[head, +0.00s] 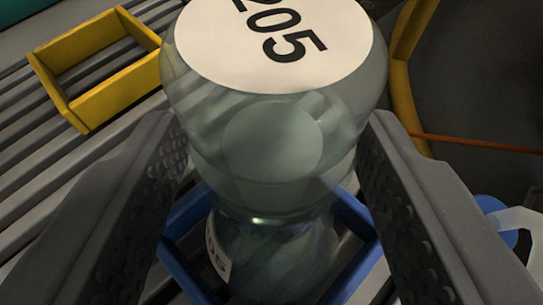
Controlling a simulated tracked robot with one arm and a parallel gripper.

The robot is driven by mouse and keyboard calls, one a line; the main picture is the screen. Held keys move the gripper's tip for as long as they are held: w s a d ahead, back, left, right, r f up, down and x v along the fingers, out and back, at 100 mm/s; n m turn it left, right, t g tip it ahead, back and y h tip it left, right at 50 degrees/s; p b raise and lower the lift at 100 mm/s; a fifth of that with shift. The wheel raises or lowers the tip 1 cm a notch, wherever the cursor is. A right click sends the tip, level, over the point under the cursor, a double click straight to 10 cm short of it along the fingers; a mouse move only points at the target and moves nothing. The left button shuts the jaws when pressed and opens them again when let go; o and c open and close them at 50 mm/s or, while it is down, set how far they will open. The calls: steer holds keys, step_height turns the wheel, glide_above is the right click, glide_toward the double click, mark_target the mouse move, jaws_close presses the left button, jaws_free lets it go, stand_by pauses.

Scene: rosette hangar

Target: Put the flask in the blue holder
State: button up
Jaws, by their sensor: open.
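The flask (345,110) is clear glass with a white round label reading 205. It fills the middle of the head view. My gripper (272,135) is open, with one dark finger on each side of the flask; whether either finger touches the glass I cannot tell. The blue holder (355,217) is a square frame around the flask's lower part. The flask appears to stand in it, roughly upright, though its base is hidden.
A yellow square holder (95,42) stands empty on the grey slatted surface (40,150) at the upper left. A yellow curved rail (401,80), a thin orange line (480,143) and a white and blue object (515,220) are at the right.

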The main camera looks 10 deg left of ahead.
steer(key=p+v, duration=0.3)
steer(key=v, duration=0.8)
steer(key=shift+s+r+p, duration=0.15)
steer(key=shift+s+p, duration=0.15)
steer(key=shift+s, duration=0.05)
steer(key=w+a+r+m+h, duration=0.1)
steer(key=w+r+h, duration=0.2)
steer(key=r, duration=1.2)
steer(key=w+r+h, duration=0.3)
steer(key=r, duration=1.2)
steer(key=s+a+r+y, duration=0.1)
steer(key=s+a+r, duration=0.4)
steer(key=a+r, duration=0.2)
steer(key=s+a+r+t+y, duration=0.1)
steer(key=s+a+r, duration=0.5)
steer(key=r, duration=0.5)
steer(key=s+a+r+m+t+y, duration=0.1)
steer(key=s+a+r, duration=0.5)
steer(key=a+r, duration=0.2)
steer(key=shift+a+r, duration=0.4)
steer(key=shift+a, duration=0.1)
